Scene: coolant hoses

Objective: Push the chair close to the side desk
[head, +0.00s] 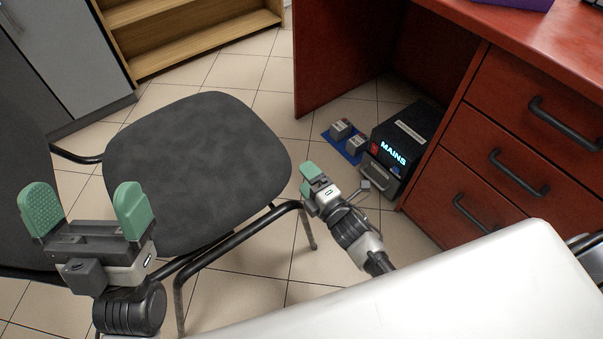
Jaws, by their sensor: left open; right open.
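The chair (205,165) has a dark grey seat, a backrest at the left edge and black metal legs. The red wooden desk (495,100) with drawers stands at the right, with a gap of tiled floor between it and the seat. My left gripper (85,212) is open and empty, in front of the chair's backrest and the left of the seat. My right gripper (308,182) is open, at the right side of the seat near the chair's frame; I cannot tell whether it touches. The chair's far legs are mostly hidden under the seat.
A black box labelled MAINS (400,150) stands on the floor by the desk drawers. Two small grey blocks sit on a blue mat (352,155) beside it. A wooden shelf (200,45) and a grey cabinet (65,60) stand at the back left. Tiled floor (245,75) is clear behind the chair.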

